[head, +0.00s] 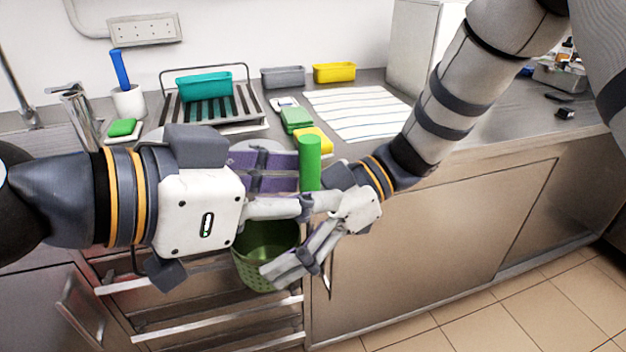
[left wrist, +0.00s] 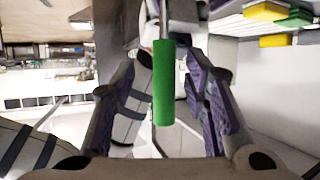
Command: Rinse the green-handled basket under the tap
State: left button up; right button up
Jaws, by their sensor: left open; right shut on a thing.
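The green-handled basket (head: 255,268) hangs in front of the counter in the head view, with its bright green handle (head: 310,162) pointing up. My right gripper (head: 288,268) is shut on the basket at its right side; the exact contact is partly hidden. My left gripper (head: 300,190) is open at the handle. In the left wrist view the green handle (left wrist: 163,85) stands between the purple-padded fingers, with gaps visible beside it. The metal tap (head: 75,105) is at the left back; my left arm hides much of the sink area.
A dish rack (head: 255,125) holds a teal container (head: 205,87). A striped cloth (head: 360,112), grey tub (head: 283,77) and yellow tub (head: 334,72) are on the counter. Open drawers (head: 200,325) lie below the basket. A white cup (head: 128,101) with a blue-handled brush is near the tap.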

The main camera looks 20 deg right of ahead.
pick_arm(q)
jog(key=shift+x, duration=1.35)
jog(key=shift+c, duration=0.5)
grip_shut()
pick_arm(e)
jog(key=o, duration=1.4)
